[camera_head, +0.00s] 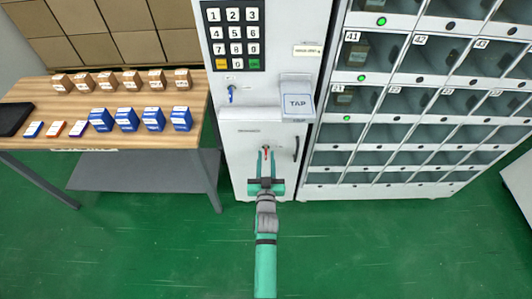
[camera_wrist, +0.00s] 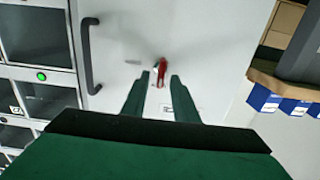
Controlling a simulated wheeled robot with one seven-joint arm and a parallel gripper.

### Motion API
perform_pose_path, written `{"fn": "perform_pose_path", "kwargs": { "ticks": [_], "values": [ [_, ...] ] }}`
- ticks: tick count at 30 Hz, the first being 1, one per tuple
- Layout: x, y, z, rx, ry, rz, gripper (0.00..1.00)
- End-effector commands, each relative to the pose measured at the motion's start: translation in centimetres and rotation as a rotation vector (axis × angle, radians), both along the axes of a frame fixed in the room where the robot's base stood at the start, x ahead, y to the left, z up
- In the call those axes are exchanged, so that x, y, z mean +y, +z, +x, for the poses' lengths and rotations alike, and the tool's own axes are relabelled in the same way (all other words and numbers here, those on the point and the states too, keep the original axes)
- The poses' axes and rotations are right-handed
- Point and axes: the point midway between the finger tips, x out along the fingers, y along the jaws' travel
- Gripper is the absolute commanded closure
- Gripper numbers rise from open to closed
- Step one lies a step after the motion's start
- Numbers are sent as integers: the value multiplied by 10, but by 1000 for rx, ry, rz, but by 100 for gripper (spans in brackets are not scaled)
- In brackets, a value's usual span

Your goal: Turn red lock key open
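The red lock key (camera_head: 266,154) sits on the white lower door (camera_head: 243,175) of the vending machine. In the wrist view the red key (camera_wrist: 162,72) stands out from the white door (camera_wrist: 205,35), just past my fingertips. My gripper (camera_head: 266,156) points at the key from the front. In the wrist view my gripper (camera_wrist: 160,80) has its two green fingers apart, one on each side of the key. A gap shows between the fingers and the key, so it does not look gripped.
A dark door handle (camera_wrist: 88,55) is close beside the key; it also shows in the head view (camera_head: 296,148). A blue key (camera_head: 231,93) and a TAP card reader (camera_head: 298,103) are above. A wooden table (camera_head: 40,92) with boxes stands left, and glass compartments (camera_head: 390,100) right.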

Motion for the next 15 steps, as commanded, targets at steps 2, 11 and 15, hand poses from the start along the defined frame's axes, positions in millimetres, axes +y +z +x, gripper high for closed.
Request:
{"fn": "perform_pose_path", "kwargs": {
  "ticks": [2, 11, 15],
  "values": [
    [0, 0, 11, -1, -1, -1, 73],
    [0, 0, 28, 0, 0, -1, 73],
    [0, 0, 28, 0, 0, -1, 73]
  ]
}}
